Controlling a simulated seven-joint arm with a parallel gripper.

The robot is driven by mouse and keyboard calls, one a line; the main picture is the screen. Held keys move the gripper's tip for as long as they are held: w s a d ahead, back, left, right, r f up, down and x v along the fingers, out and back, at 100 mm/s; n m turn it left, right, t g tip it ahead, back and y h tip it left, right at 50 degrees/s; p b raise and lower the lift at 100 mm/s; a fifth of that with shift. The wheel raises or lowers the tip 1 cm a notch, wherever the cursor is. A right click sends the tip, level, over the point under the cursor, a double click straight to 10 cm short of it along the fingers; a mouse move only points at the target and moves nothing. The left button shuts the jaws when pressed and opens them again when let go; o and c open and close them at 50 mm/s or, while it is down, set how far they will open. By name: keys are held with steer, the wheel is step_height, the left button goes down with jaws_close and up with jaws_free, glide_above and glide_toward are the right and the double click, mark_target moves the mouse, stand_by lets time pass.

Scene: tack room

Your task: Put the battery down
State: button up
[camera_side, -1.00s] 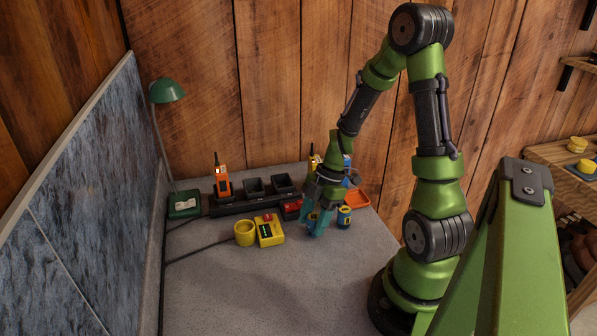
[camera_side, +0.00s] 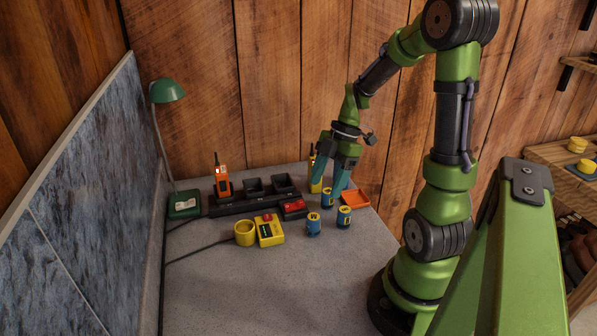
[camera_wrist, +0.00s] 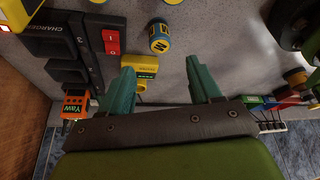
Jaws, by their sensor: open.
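Several blue batteries with yellow tops stand upright on the grey bench. One battery (camera_side: 313,225) is in front, a second battery (camera_side: 344,217) is to its right, and a third battery (camera_side: 327,198) is behind them. My gripper (camera_side: 327,187) is raised, its two teal fingers spread, in front of or over the rear battery in the side view.
A black charger (camera_side: 232,208) with an orange radio (camera_side: 222,182) stands behind. A yellow box (camera_side: 269,231) and yellow cup (camera_side: 244,232) are left of the batteries. An orange tray (camera_side: 355,199) is right of them. A green lamp (camera_side: 167,91) stands at left. The front bench is clear.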

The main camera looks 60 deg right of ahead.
steer(key=s+a+r+m+t+h, duration=0.1)
steer(key=a+r+m+t, duration=0.1)
steer(key=a+r+m, duration=0.4)
steer(key=a+r+m+t+h, duration=0.1)
steer(key=a+r+m+t, duration=0.2)
steer(key=a+r+m, duration=0.4)
steer(key=a+m, duration=0.4)
steer(key=shift+s+a+m, duration=0.3)
steer(key=shift+s, duration=0.1)
